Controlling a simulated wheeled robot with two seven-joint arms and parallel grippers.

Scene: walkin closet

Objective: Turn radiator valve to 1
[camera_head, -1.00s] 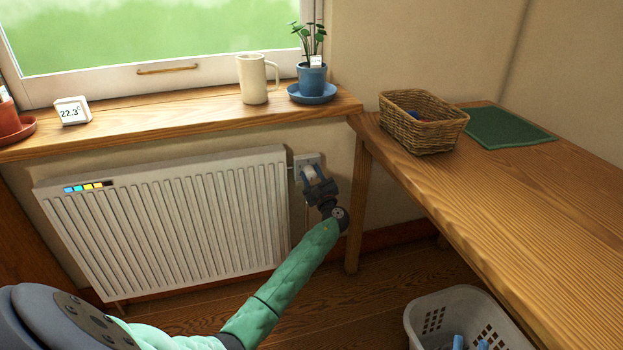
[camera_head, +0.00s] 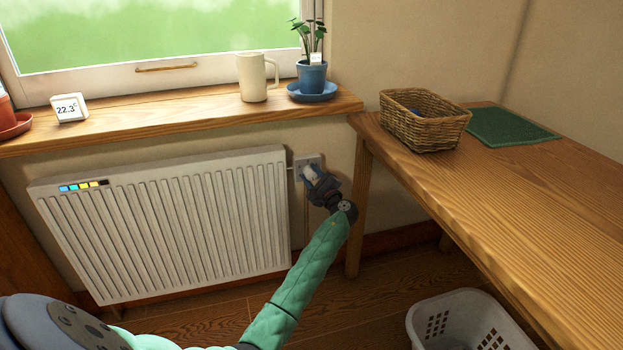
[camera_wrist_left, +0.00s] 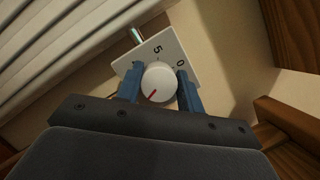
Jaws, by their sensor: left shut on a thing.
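The radiator valve has a round white knob (camera_wrist_left: 158,80) with a red mark, in front of a pale square plate (camera_wrist_left: 172,45) with printed digits. A 5 and a 0 are readable on the plate; other digits are hidden. The red mark points to the lower left in the left wrist view. My left gripper (camera_wrist_left: 159,90) is shut on the knob, one blue finger on each side. In the head view, my left gripper (camera_head: 318,184) is at the valve plate (camera_head: 302,164), right of the white radiator (camera_head: 160,225). My right gripper is out of view.
A wooden table (camera_head: 500,215) with a wicker basket (camera_head: 425,130) and green mat (camera_head: 515,125) stands right of the valve, its leg close to my gripper. The windowsill (camera_head: 190,117) above holds a mug (camera_head: 252,80) and a potted plant (camera_head: 311,76). A white laundry basket (camera_head: 440,318) stands on the floor.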

